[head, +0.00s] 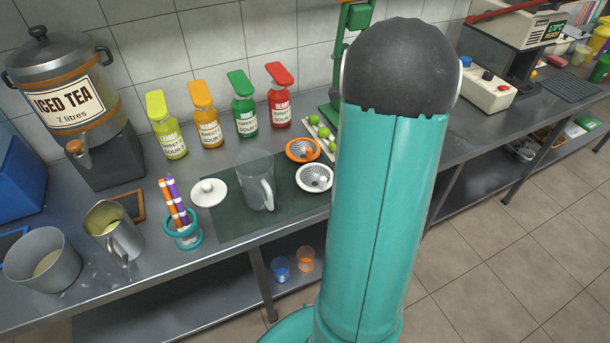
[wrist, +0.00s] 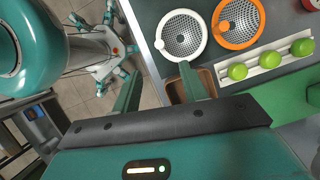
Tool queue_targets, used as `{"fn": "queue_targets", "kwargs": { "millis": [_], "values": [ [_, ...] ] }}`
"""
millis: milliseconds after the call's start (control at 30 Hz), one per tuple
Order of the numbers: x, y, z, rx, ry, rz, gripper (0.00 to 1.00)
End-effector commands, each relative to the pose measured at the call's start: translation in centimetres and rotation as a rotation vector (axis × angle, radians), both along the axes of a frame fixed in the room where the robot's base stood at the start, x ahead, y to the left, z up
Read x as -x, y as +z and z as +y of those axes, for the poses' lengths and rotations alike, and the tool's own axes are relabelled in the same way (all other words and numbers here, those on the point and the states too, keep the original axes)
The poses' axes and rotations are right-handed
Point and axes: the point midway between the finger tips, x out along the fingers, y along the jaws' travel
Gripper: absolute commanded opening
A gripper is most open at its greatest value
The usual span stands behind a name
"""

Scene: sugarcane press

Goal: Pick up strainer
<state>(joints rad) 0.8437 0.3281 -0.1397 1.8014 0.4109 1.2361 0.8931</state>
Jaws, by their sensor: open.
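Two strainers lie side by side on the counter. The white strainer (head: 314,178) has a perforated metal bowl and sits at the edge of the dark mat; it also shows at the top of the wrist view (wrist: 183,36). The orange strainer (head: 301,151) lies just behind it, and to its right in the wrist view (wrist: 239,24). My gripper (wrist: 160,84) is open and empty, its two teal fingers pointing up the picture, with the right fingertip near the white strainer's lower edge. In the head view my arm hides the gripper.
A white holder (wrist: 268,61) with green limes (wrist: 264,60) lies beside the strainers. A glass pitcher (head: 257,180), white lid (head: 209,192) and straw cup (head: 183,235) stand left. Sauce bottles (head: 243,115) line the wall. The counter's front edge is close.

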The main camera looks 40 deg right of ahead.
Motion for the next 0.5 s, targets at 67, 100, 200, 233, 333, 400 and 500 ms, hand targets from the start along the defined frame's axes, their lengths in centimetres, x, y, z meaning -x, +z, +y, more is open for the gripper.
{"fn": "queue_targets", "kwargs": {
  "millis": [67, 100, 200, 233, 333, 400, 500],
  "values": [
    [0.3, -0.3, -0.2, -0.004, -0.014, 0.002, 0.43],
    [0.4, -0.6, -0.1, -0.006, -0.016, 0.002, 0.43],
    [0.4, -1.9, 0.3, -0.007, -0.019, 0.003, 0.43],
    [0.4, -2.5, 0.5, -0.007, -0.02, 0.003, 0.43],
    [0.2, -4.3, 1.2, -0.009, -0.021, 0.004, 0.43],
    [0.0, -5.5, 1.7, -0.007, -0.02, 0.003, 0.43],
    [-0.3, -7.0, 2.1, -0.006, -0.021, 0.003, 0.43]
  ]
}}
